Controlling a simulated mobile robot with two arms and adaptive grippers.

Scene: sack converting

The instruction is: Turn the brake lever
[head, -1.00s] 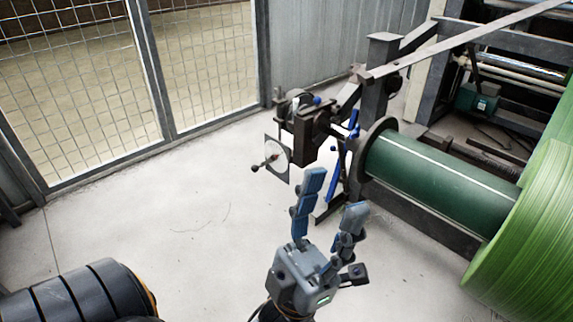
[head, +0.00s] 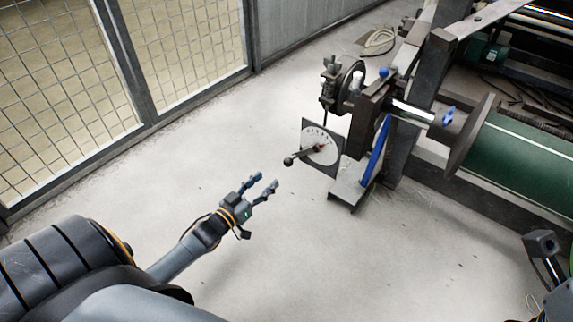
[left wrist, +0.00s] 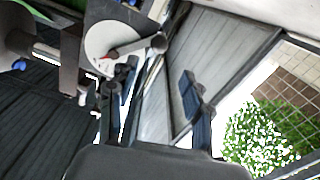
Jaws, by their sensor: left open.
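The brake lever (head: 303,155) is a short dark arm with a round black knob, fixed at the middle of a white dial on a square plate. In the head view its knob points left and slightly down. The lever also shows in the left wrist view (left wrist: 135,46), at the top, with its knob towards the right. My left gripper (head: 265,181) is open and empty, in front of the knob and apart from it. It also shows in the left wrist view (left wrist: 157,80), its two fingers spread below the lever. Part of my right arm shows at the right edge; its jaws cannot be made out.
The dial sits on a dark machine frame with a blue bar (head: 376,150). A green roller (head: 525,155) lies on the right. A mesh fence (head: 180,50) stands at the back left. The pale floor around my left gripper is clear.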

